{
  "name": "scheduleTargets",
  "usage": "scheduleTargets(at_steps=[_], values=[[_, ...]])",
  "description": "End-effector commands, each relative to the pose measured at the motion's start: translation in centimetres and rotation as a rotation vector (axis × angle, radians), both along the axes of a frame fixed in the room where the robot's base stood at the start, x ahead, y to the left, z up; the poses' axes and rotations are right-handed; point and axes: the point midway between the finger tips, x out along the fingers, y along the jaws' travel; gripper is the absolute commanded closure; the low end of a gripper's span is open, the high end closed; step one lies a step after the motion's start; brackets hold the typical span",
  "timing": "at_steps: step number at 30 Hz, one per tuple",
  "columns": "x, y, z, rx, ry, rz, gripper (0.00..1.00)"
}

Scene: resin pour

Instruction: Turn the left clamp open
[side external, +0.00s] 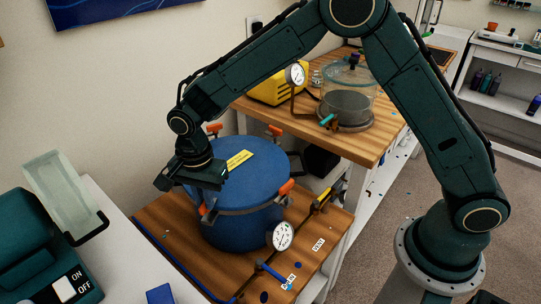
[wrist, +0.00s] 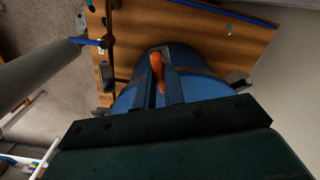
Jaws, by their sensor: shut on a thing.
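The blue pressure pot (side external: 245,235) stands on a wooden board, its lid on, with orange-handled clamps around the rim. The left clamp (side external: 203,210) is at the front left of the rim, just below my gripper (side external: 197,187). In the wrist view, my gripper (wrist: 161,82) has its two dark fingers on either side of this clamp's orange handle (wrist: 157,70), shut on it. The fingertips are hard to make out in the side view. Another clamp (side external: 286,187) is at the right, and two more (side external: 214,128) (side external: 274,130) are at the back.
A white dial gauge (side external: 282,236) and a blue-handled valve (side external: 272,270) are in front of the pot. A yellow-handled valve (side external: 322,201) is at its right. A glass chamber (side external: 348,95) and yellow machine (side external: 277,88) stand on the bench behind. A translucent container (side external: 62,190) is at left.

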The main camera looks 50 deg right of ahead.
Motion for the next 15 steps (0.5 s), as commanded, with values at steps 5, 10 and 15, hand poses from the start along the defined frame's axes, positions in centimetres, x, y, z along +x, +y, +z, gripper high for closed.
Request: scheduleTargets(at_steps=[5,10,15], values=[[-0.03,0.0,0.05,0.0,0.001,0.041,1.0],[-0.03,0.01,0.04,0.001,0.001,0.12,1.0],[-0.03,0.01,0.04,0.001,0.001,0.242,1.0]])
